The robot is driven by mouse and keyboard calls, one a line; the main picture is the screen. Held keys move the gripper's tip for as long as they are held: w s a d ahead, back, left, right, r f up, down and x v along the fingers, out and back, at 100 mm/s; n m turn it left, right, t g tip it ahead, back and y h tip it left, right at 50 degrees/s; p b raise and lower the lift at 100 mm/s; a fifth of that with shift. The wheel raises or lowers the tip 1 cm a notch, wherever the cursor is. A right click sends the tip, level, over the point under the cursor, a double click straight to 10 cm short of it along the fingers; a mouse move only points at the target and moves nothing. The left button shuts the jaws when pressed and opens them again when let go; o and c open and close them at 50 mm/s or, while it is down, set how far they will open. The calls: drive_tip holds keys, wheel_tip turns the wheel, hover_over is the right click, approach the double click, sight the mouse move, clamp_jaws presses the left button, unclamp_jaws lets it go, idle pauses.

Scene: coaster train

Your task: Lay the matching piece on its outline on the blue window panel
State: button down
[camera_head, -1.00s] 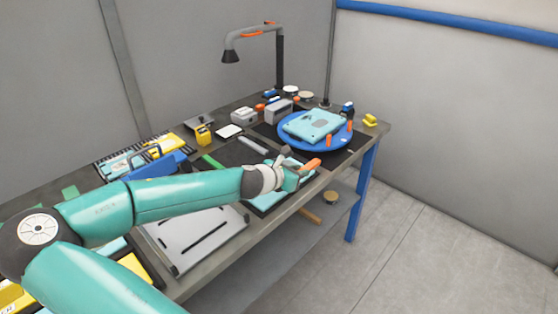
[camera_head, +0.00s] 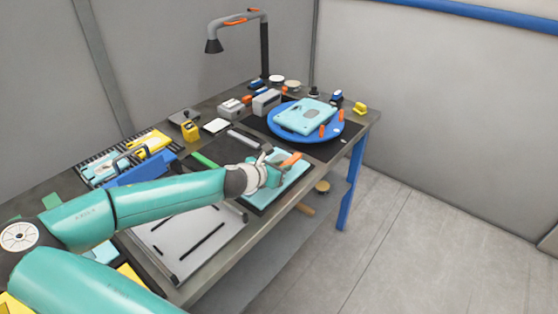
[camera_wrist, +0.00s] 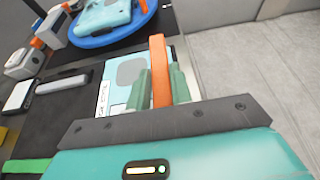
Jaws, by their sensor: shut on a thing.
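My gripper (camera_head: 279,167) is shut on an orange piece (camera_wrist: 159,70). In the wrist view the piece stands up between the two green fingers, its long side toward the far end. Below it lies a light-blue panel (camera_head: 288,186) on a dark mat near the table's front edge. The panel also shows in the wrist view (camera_wrist: 112,72), with a grey rounded shape and small white marks at its left. The piece appears held above the panel; the fingers and piece hide part of it. I cannot tell the gap or which outline matches.
A blue turntable (camera_head: 280,130) with another light-blue panel (camera_head: 305,116) and orange clamps stands at the far right. A grey bar (camera_head: 243,138) and a white tile (camera_head: 216,125) lie behind. A grey board (camera_head: 160,235) lies at the front left. A lamp (camera_head: 240,20) rises at the back.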

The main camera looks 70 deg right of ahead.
drive_tip(key=shift+s+f, duration=0.15)
drive_tip(key=shift+f, duration=2.2)
drive_tip(key=shift+a+f, duration=0.1)
drive_tip(key=shift+f, duration=0.05)
drive_tip(key=c, duration=1.2)
unclamp_jaws()
drive_tip(key=shift+o, duration=0.2)
drive_tip(key=shift+r, duration=3)
